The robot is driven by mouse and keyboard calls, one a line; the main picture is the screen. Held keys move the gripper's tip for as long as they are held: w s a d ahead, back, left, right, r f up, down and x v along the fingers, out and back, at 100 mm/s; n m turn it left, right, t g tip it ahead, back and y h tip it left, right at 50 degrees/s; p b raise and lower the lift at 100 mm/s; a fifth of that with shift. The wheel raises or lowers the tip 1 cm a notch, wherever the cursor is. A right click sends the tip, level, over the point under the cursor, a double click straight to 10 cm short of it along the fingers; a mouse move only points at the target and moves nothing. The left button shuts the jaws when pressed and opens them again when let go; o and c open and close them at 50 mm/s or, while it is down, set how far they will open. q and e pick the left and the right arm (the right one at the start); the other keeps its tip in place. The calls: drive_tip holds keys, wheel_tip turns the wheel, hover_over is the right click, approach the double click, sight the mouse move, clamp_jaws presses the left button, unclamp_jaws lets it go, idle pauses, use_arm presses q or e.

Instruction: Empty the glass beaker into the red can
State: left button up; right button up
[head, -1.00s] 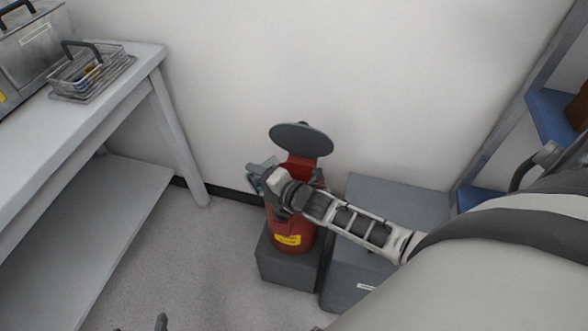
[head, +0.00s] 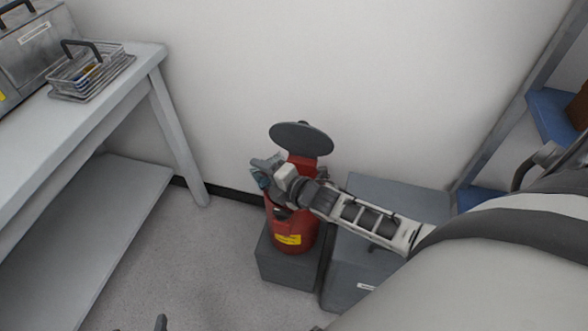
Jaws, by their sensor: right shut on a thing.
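The red can (head: 291,232) stands on a low grey block against the wall, with a yellow label on its front. Its round dark lid (head: 301,138) is raised at the back. My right gripper (head: 268,176) is at the can's upper left, in front of its mouth, and is shut on the glass beaker (head: 263,180). Only a small bluish part of the beaker shows; the gripper hides the rest, and I cannot tell its tilt or its contents. The tip of my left gripper (head: 150,325) just shows at the bottom edge; its jaws cannot be judged.
A grey block (head: 262,262) carries the can, and a larger grey box (head: 395,200) stands to its right. A grey bench (head: 110,75) at left holds a wire basket (head: 90,70) and a metal case (head: 35,50). Blue shelving (head: 552,118) is at right. Floor at lower left is clear.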

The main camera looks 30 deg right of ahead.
drive_tip(key=shift+d+r, duration=0.15)
drive_tip(key=shift+d, duration=0.05)
use_arm(q)
drive_tip(key=shift+w+d+b, duration=0.1)
drive_tip(key=shift+b, duration=0.4)
use_arm(e)
drive_tip(key=shift+f+m+y, duration=0.2)
drive_tip(key=shift+m+y, duration=0.1)
drive_tip(key=shift+m, duration=0.1)
use_arm(q)
drive_tip(key=shift+f+b, duration=0.35)
use_arm(e)
drive_tip(key=shift+f+m+t, duration=0.15)
drive_tip(key=shift+m+t, duration=0.15)
use_arm(q)
drive_tip(key=shift+d, duration=0.1)
use_arm(e)
drive_tip(key=shift+d+r+m+y, duration=0.15)
drive_tip(key=shift+r+m+y, duration=0.25)
drive_tip(key=shift+m, duration=0.1)
